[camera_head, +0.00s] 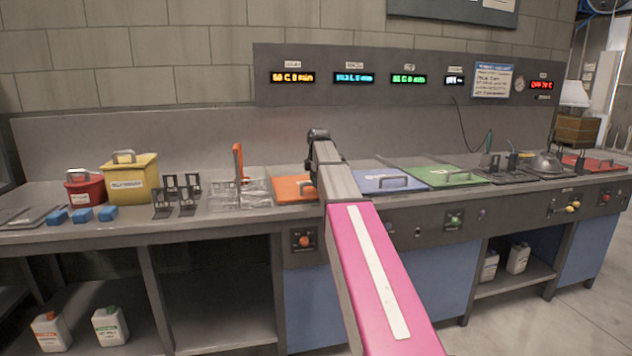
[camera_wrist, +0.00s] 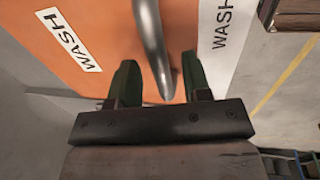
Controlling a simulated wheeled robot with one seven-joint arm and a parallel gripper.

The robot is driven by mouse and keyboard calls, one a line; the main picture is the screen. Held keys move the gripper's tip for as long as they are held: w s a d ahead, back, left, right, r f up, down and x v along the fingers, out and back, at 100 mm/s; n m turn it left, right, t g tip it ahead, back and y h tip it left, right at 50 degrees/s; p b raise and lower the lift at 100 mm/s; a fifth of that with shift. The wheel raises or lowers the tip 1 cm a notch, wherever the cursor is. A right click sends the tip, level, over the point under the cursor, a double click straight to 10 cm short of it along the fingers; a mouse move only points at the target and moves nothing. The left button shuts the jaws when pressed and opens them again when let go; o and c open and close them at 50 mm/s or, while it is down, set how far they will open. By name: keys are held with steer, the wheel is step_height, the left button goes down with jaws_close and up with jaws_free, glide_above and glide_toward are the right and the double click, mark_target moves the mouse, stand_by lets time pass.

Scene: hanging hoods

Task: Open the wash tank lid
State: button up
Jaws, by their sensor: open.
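The orange wash tank lid (camera_head: 292,188) lies flat in the bench, left of the blue lid, partly hidden by my arm. In the wrist view the orange lid (camera_wrist: 110,30) carries WASH labels. Its grey bar handle (camera_wrist: 150,45) runs down between my two green fingers. My gripper (camera_wrist: 160,76) is open, with a finger on each side of the handle and gaps visible on both sides. In the head view my fingertips are hidden or too small to make out.
A blue lid (camera_head: 385,181) and a green lid (camera_head: 445,176) lie to the right of the orange one. A clear rack with an orange upright (camera_head: 238,162) stands close on its left. A yellow bin (camera_head: 130,180) and red bin (camera_head: 86,190) stand farther left. The control panel (camera_head: 400,78) rises behind.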

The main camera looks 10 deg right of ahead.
steer(key=shift+f, duration=0.1)
jaws_close()
steer(key=w, duration=2.5)
steer(key=shift+w, duration=0.35)
jaws_free()
step_height(320, 180, up, 11)
steer(key=s, duration=0.2)
steer(key=shift+f, duration=0.15)
steer(key=shift+s, duration=0.1)
